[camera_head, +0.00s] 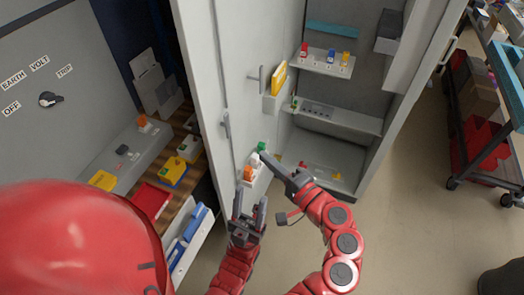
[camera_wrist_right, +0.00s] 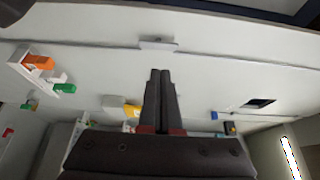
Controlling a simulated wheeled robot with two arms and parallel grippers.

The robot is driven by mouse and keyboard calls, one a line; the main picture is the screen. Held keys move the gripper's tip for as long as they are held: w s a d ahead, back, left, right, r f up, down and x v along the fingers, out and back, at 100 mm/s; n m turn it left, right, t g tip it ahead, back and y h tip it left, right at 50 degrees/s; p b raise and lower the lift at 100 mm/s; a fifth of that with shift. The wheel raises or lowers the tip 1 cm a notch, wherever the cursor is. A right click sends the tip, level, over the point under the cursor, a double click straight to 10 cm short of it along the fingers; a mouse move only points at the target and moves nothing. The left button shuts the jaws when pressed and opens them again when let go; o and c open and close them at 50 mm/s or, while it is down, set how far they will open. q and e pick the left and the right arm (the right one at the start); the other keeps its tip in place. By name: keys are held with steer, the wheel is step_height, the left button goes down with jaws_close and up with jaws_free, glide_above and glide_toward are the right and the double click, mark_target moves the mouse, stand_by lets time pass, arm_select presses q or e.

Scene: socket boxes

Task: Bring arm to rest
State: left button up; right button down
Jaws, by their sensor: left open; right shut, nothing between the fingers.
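My left gripper (camera_head: 250,202) is the lower one in the head view. Its two fingers point up the picture and stand apart, with nothing visible between them. My right gripper (camera_head: 266,160) is just above and to the right of it, in front of the open cabinet (camera_head: 345,168). Its fingers are together and empty, and they also show closed in the right wrist view (camera_wrist_right: 158,72). In the head view its tip is close to the small door shelf with orange, white and green pieces (camera_head: 254,170); I cannot tell whether they touch.
The cabinet door (camera_head: 232,60) stands left of the cabinet's interior. A yellow folder (camera_head: 278,78) sits in a door holder. Left is a bench with a red tray (camera_head: 151,200) and coloured sockets. A cart (camera_head: 482,110) stands at the right; the floor between is clear.

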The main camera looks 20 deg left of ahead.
steer(key=shift+s+d, duration=0.75)
steer(key=shift+d, duration=0.05)
